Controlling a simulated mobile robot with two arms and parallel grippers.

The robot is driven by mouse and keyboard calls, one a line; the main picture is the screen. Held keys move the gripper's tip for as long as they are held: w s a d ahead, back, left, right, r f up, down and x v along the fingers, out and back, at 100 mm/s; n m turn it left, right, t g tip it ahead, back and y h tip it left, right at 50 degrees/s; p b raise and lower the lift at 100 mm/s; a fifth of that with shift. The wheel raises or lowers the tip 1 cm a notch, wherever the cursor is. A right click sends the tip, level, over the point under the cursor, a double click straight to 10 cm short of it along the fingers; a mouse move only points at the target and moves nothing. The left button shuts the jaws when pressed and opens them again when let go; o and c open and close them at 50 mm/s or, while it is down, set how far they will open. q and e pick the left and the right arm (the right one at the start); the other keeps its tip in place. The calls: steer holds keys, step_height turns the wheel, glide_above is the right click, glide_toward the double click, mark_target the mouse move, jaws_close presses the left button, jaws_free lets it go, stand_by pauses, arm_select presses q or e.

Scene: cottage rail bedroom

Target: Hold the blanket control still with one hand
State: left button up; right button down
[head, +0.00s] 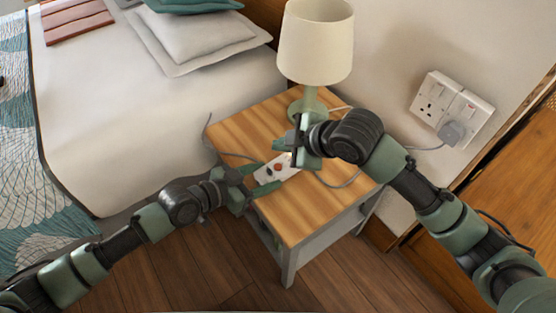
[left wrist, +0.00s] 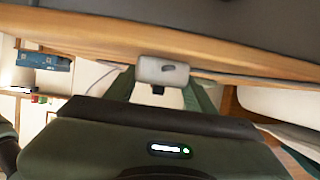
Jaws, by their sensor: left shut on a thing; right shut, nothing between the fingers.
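The blanket control (head: 282,168) is a small white box with a red button and a dark one, lying on the wooden bedside table (head: 318,205). My left gripper (head: 258,179) is shut on its near left end, one green finger on each side. In the left wrist view the control's pale end (left wrist: 162,69) shows between my left fingers (left wrist: 163,92). My right gripper (head: 296,148) is shut and empty over the control's far right end. It hides part of that end, and I cannot tell whether it touches the control.
A lamp (head: 316,42) with a cream shade stands at the table's back. Grey cables (head: 340,182) run across the table. A wall socket (head: 436,100) with a plug (head: 452,132) is at right. The white bed (head: 150,110) borders the table's left side.

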arm_select(q)
steer(key=o, duration=1.6)
steer(key=shift+a, duration=0.1)
